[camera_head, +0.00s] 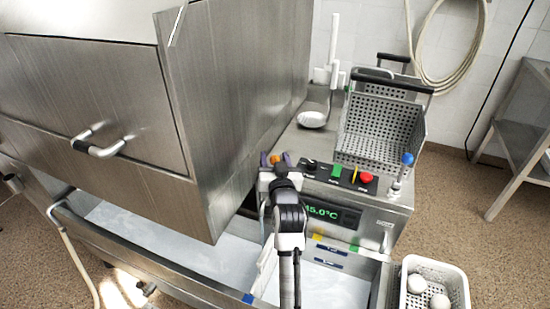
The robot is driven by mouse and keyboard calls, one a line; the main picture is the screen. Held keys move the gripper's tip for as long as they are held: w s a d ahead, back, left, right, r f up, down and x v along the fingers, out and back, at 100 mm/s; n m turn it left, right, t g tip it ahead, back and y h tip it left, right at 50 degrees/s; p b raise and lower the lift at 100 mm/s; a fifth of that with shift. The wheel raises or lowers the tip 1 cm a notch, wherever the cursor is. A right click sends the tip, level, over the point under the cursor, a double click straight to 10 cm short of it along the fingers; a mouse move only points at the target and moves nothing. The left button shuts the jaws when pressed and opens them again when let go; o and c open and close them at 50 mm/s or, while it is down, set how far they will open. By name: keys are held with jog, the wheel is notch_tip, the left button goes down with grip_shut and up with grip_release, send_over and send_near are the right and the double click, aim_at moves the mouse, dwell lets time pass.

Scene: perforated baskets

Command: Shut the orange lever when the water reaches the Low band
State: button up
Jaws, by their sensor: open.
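An orange piece (275,158), which looks like the lever's end, shows at the left end of the steel control panel. My gripper (267,168) is right at it, seen from behind, with its jaws open. The wrist hides most of the lever, so I cannot tell whether they touch or which way the lever is set. Pale water (325,288) lies in the steel basin in front of the panel. Blue label strips (328,263) mark the basin wall above the water; their lettering is too small to read, and I cannot tell which band the water is at.
The panel has a red button (366,177), a green switch (336,170), a temperature display (327,211) and a blue-knobbed lever (407,159). A perforated basket (378,130) stands behind. A steel hood (235,110) is close on my left. A white basket (455,290) holding pale balls stands right.

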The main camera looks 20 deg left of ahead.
jog(key=shift+c, duration=0.3)
grip_shut()
jog(key=shift+a+r+p, duration=0.1)
jog(key=shift+r+p, duration=0.1)
jog(key=shift+p, duration=0.35)
jog(key=w+r+g+p, duration=0.1)
jog(key=p, duration=0.2)
jog(key=shift+r+m, duration=0.15)
jog(key=shift+m, duration=0.25)
jog(key=shift+w+r, duration=0.3)
jog(key=shift+r, duration=0.05)
jog(key=shift+w+r, duration=0.35)
jog(key=shift+w, duration=0.2)
jog(key=shift+w+r, duration=0.35)
jog(key=shift+w, duration=0.2)
jog(key=shift+d, duration=0.2)
